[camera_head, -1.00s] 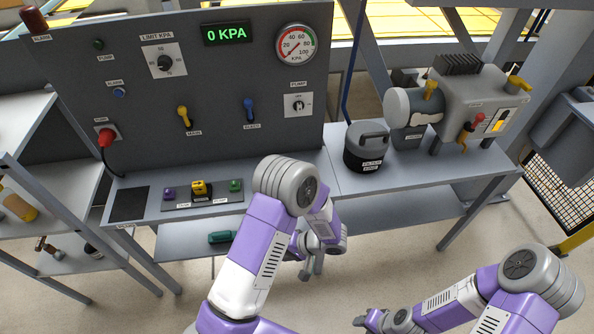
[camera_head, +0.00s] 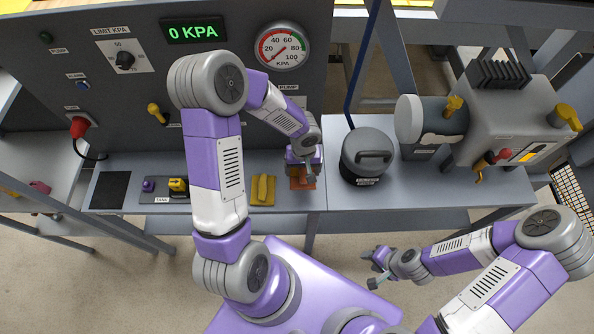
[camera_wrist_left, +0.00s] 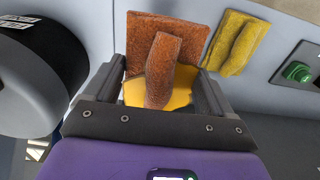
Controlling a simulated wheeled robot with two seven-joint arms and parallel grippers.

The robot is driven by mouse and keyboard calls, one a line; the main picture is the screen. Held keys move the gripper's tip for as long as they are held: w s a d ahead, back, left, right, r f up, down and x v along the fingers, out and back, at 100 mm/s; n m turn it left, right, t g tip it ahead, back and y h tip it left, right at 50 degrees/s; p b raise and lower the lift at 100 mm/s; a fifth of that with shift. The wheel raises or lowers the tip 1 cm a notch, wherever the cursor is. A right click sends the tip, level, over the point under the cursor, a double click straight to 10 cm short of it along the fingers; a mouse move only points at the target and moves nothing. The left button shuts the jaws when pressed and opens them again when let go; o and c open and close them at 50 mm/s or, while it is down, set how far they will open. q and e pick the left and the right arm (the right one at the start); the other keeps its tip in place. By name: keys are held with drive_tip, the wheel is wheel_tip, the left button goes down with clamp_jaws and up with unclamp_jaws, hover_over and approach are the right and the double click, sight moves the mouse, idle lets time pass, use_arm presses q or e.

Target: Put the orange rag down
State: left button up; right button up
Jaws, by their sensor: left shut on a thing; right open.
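The orange rag (camera_head: 300,184) is at the bench top, left of the black round canister, with my left gripper (camera_head: 303,168) right over it. In the left wrist view the rag (camera_wrist_left: 140,36) shows as a flat square with a raised ridge between the fingers of the left gripper (camera_wrist_left: 160,82), which is shut on it. The square appears to lie against the grey bench surface; I cannot tell whether it fully rests there. A rounded yellow patch shows under the ridge. My right gripper (camera_head: 379,269) is open and empty in front of the bench.
A yellow rag (camera_head: 263,190) lies just left of the orange one and also shows in the left wrist view (camera_wrist_left: 233,44). The canister (camera_head: 368,156) stands close on the right. The upright panel (camera_head: 120,95) rises behind. A pump (camera_head: 500,115) stands further right.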

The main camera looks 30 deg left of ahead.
use_arm(q)
drive_tip(key=f, duration=0.4)
drive_tip(key=shift+s+f+b, duration=0.4)
drive_tip(key=shift+w+f+b, duration=0.1)
drive_tip(key=shift+f+b, duration=0.3)
drive_tip(key=shift+f, duration=1.8)
drive_tip(key=shift+f, duration=0.1)
drive_tip(key=o, duration=0.8)
drive_tip(key=shift+c, duration=0.2)
